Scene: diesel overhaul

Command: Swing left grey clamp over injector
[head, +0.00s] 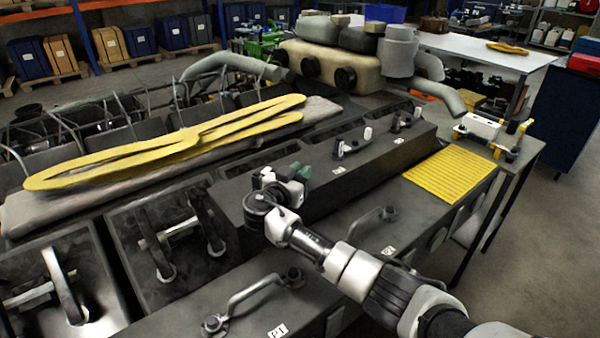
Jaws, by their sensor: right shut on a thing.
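My right gripper (272,182) reaches in from the lower right to the left end of the long raised dark block (315,195). It is shut on a small grey part there, the left grey clamp, which the gripper mostly hides. A small dark green piece (299,171) shows right beside the gripper; I cannot tell what it belongs to. Two more grey clamps, a middle one (352,144) and a far one (405,119), stand on the same block. I cannot clearly pick out the injector by the gripper. My left gripper is not in view.
Grey handles (250,292) stand along the near ledge under my arm. Open dark bays with metal rockers (178,243) lie to the left. A yellow looped part (165,150) lies on a grey cover behind. A yellow ribbed mat (452,180) lies at the right.

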